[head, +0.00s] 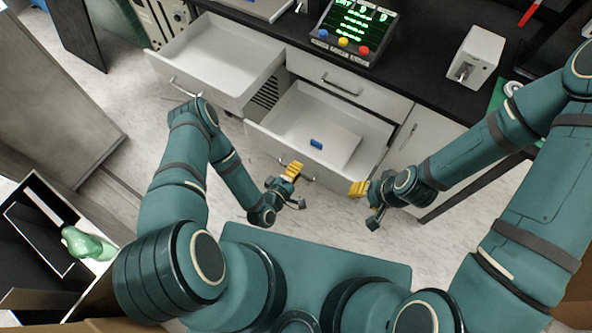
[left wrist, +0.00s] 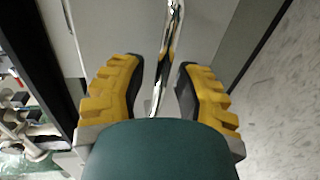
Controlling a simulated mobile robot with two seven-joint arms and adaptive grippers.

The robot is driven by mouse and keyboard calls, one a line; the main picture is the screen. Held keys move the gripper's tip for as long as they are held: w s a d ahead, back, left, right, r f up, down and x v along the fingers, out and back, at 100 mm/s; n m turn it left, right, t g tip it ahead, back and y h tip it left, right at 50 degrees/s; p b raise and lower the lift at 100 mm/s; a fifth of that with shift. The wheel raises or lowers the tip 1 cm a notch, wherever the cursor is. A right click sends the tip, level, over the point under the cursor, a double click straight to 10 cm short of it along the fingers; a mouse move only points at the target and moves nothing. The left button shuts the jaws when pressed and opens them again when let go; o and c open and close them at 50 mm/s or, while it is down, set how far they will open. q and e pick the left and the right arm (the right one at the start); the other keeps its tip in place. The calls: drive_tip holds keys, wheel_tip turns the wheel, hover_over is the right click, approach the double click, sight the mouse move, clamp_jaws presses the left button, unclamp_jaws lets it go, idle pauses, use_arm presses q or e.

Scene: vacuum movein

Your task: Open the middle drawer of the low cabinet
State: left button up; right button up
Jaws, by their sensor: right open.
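The low cabinet has a drawer pulled out below its closed top drawer (head: 340,86). This open drawer (head: 285,148) has a metal bar handle (head: 311,179), and a blue block (head: 316,144) and a pale flat panel lie in it; it appears to be the middle one, but any drawer beneath is hidden. My left gripper (head: 296,184) is at this handle. In the left wrist view the handle (left wrist: 167,55) runs between its two yellow-padded fingers, which stand apart with gaps beside the bar. My right gripper (head: 365,201) is open and empty, right of the drawer front.
Another drawer (head: 222,60) stands wide open at the upper left. A cabinet door (head: 412,135) is to the right. The dark counter carries a screen with coloured buttons (head: 352,30) and a white box device (head: 475,55). A green object (head: 88,244) is at lower left.

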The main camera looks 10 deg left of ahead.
idle(0.3)
use_arm(q)
drive_tip(key=v, duration=1.2)
drive_tip(key=w+r+m+g, duration=0.3)
drive_tip(key=w+m+g, duration=0.3)
drive_tip(key=m, duration=0.2)
drive_tip(key=s+d+r+m+g, duration=0.2)
drive_tip(key=r+g, duration=0.1)
drive_tip(key=r, duration=0.2)
drive_tip(key=s+d+r+m+g+y, duration=0.1)
drive_tip(key=s+d+r+m+g, duration=0.1)
drive_tip(key=r+g, duration=0.2)
drive_tip(key=shift+s+d+r+m, duration=0.25)
drive_tip(key=shift+d+r+m, duration=0.15)
drive_tip(key=shift+r, duration=0.3)
